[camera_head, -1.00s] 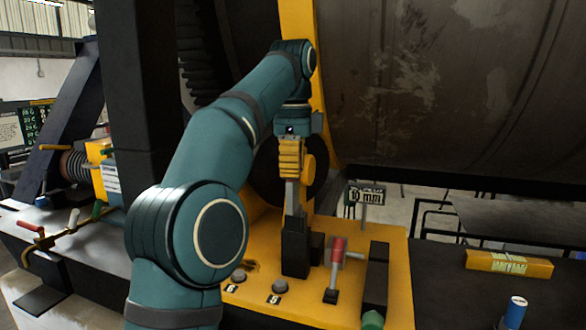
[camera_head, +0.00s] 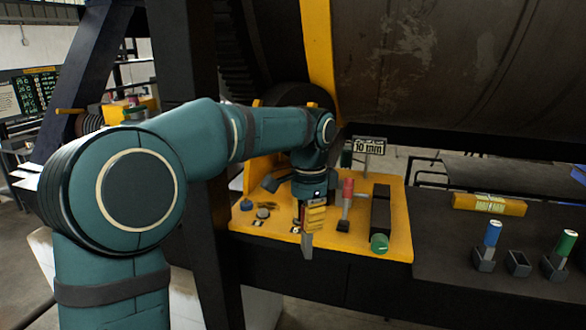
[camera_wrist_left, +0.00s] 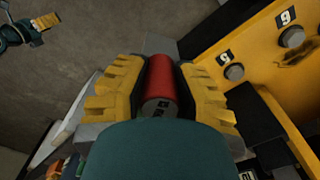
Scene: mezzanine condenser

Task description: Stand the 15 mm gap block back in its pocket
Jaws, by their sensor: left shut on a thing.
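My left gripper (camera_head: 313,216) is shut on a red-handled block; the red round handle (camera_wrist_left: 160,84) lies between the yellow fingers in the left wrist view. Its marking is too small to read. A grey metal part (camera_head: 306,246) hangs below the fingers in the head view, at the front edge of the yellow panel. An empty black pocket (camera_head: 517,263) stands on the dark bench at the right, between the blue-topped block (camera_head: 493,235) and the green-topped block (camera_head: 565,245), well right of my left gripper. My right gripper (camera_wrist_left: 42,22) shows small in the left wrist view; its jaws are unclear.
The yellow panel (camera_head: 395,232) carries a red-handled lever (camera_head: 347,190), a dark bar with a green end (camera_head: 379,242) and buttons. A "10 mm" sign (camera_head: 368,146) stands behind it. The large drum (camera_head: 450,70) overhangs behind.

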